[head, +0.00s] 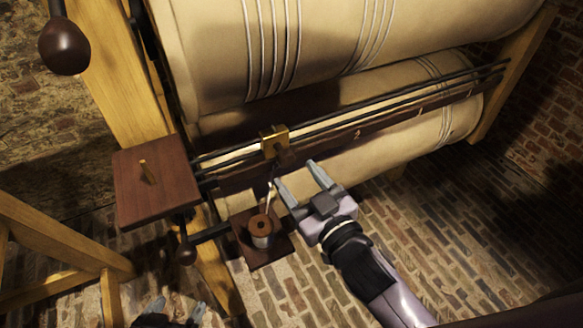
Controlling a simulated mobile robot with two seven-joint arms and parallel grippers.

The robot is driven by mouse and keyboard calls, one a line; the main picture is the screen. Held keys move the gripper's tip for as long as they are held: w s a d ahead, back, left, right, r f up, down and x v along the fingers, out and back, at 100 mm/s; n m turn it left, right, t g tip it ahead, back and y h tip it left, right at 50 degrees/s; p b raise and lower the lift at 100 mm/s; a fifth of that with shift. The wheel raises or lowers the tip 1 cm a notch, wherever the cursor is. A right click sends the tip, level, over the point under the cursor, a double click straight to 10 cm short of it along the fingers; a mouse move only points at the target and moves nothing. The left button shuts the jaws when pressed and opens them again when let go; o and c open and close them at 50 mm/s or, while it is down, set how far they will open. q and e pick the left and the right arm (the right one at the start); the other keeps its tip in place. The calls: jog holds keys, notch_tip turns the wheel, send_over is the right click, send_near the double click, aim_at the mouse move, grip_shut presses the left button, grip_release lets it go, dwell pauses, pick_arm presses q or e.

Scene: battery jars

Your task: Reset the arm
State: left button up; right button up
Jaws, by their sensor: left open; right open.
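My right gripper (294,173) comes in from the lower right. Its two grey fingers are apart with nothing between them. It hovers in front of the lower roller, right of the spool (262,232) and below the brass block (274,140). My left gripper (178,306) shows only at the bottom edge, left of centre. Its fingertips are apart, and most of it and its arm are cut off by the frame. I see nothing held in either gripper.
Large cream rollers (330,45) with cords fill the back in a wooden frame (125,75). Dark rails (400,110) run across them. A brown board with a peg (155,185) and a dark knob (64,46) stick out left. Brick floor (440,210) is open at right.

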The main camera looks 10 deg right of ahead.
jog(key=shift+s+d, duration=0.2)
jog(key=shift+s, duration=0.2)
jog(key=s+d+f+m+g+h+p, duration=0.4)
jog(key=s+d+f+g+p, duration=0.2)
jog(key=s+d+f, duration=0.7)
jog(key=shift+s+d+h+p, duration=0.35)
jog(key=shift+s+h+p, duration=0.1)
jog(key=shift+p, duration=0.2)
jog(key=shift+f, duration=0.1)
